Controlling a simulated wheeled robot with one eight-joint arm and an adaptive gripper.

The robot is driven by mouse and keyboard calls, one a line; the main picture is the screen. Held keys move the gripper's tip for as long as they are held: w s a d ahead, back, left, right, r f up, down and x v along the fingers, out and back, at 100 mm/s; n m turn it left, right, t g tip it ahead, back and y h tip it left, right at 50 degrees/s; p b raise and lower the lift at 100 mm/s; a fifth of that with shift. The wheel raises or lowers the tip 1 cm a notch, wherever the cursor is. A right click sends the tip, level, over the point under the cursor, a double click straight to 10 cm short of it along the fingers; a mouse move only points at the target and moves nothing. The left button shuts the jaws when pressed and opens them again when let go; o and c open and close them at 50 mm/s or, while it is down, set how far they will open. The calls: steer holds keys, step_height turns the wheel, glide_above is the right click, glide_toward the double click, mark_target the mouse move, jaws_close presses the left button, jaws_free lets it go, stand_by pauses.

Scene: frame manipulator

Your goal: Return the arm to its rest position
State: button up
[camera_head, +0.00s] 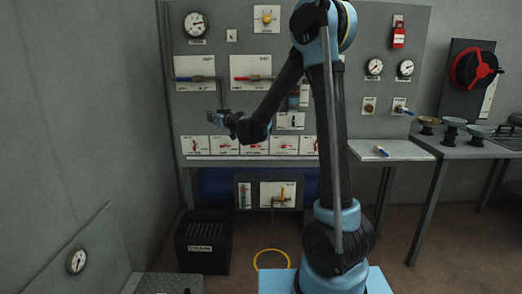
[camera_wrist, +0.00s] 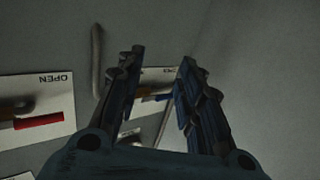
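My gripper (camera_head: 217,117) is at the end of my raised arm, pointing left in front of the grey panel (camera_head: 215,55) in the head view. In the wrist view its two dark fingers (camera_wrist: 160,85) stand apart with nothing held between them. Behind the fingers a white plate with a blue handle (camera_wrist: 160,97) shows partly. Another white plate marked OPEN with a red handle (camera_wrist: 38,122) is at the left of the wrist view.
The panel carries gauges (camera_head: 196,25), a blue-handled valve (camera_head: 197,78), a red-handled valve (camera_head: 252,77) and a lower row of red-handled plates (camera_head: 238,144). A shelf (camera_head: 400,151) juts out at the right. A black crate (camera_head: 204,240) and a yellow ring (camera_head: 271,252) are on the floor.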

steer(key=s+d+f+g+h, duration=0.1)
steer(key=s+d+f+g, duration=0.15)
steer(key=s+d, duration=0.55)
steer(key=s+d+f+g+h, duration=0.1)
steer(key=s+d+g, duration=0.2)
steer(key=s+d, duration=0.55)
steer(key=s+d+f+m+g+h, duration=0.2)
steer(key=s+d+f, duration=0.3)
steer(key=s+d, duration=0.3)
steer(key=s+d+f+m+g+h, duration=0.2)
steer(key=s+d+f, duration=0.4)
steer(key=s, duration=0.6)
steer(key=s+d+f+m+g+h, duration=0.2)
steer(key=s+d+f, duration=0.4)
steer(key=s+d, duration=0.4)
steer(key=shift+s+f+m+g+h, duration=0.25)
steer(key=shift+s+m+g+h, duration=0.25)
steer(key=shift+h, duration=0.4)
steer(key=shift+w+f, duration=0.2)
steer(key=shift+w, duration=0.2)
steer(key=shift+s, duration=0.15)
